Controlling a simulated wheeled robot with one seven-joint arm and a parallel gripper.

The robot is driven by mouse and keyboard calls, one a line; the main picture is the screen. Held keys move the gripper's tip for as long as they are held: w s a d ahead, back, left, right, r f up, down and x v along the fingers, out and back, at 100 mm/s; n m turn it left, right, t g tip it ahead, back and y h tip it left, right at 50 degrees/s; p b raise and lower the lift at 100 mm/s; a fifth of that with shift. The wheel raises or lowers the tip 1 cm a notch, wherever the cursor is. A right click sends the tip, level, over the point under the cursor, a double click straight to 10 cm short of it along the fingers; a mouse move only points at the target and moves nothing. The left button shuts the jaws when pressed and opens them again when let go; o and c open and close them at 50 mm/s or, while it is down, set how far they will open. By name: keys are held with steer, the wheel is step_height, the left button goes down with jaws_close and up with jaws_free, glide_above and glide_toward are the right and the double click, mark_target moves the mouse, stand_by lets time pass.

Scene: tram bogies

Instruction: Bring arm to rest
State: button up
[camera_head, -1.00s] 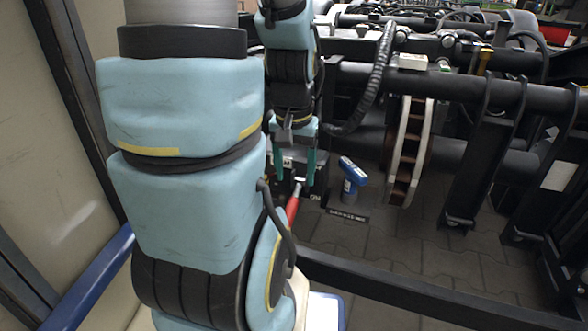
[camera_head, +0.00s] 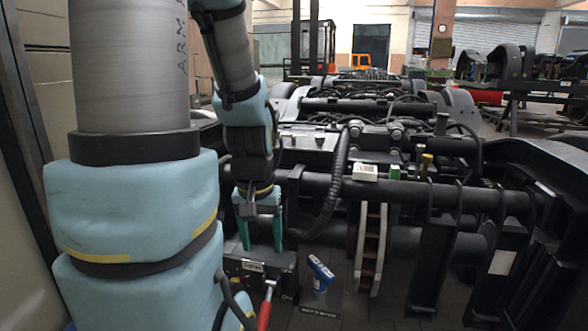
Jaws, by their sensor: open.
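My arm hangs down on the left, in pale blue covers. My gripper (camera_head: 261,240) points down with its two green fingers apart and nothing seen between them. It is in front of or just above a black box (camera_head: 262,268) with a small label; whether the fingertips touch it I cannot tell. A red-handled tool (camera_head: 265,312) stands at the box's near side, partly hidden by my arm. A blue hand tool (camera_head: 320,272) is a little right of the gripper, apart from it.
A dark bogie frame (camera_head: 440,195) with thick tubes and a black hose (camera_head: 338,175) fills the middle and right. A white box (camera_head: 365,172) and a green box (camera_head: 394,172) sit on it. A wall panel (camera_head: 22,180) is close at left. More bogies stand behind.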

step_height(320, 180, up, 35)
steer(key=p, duration=3.2)
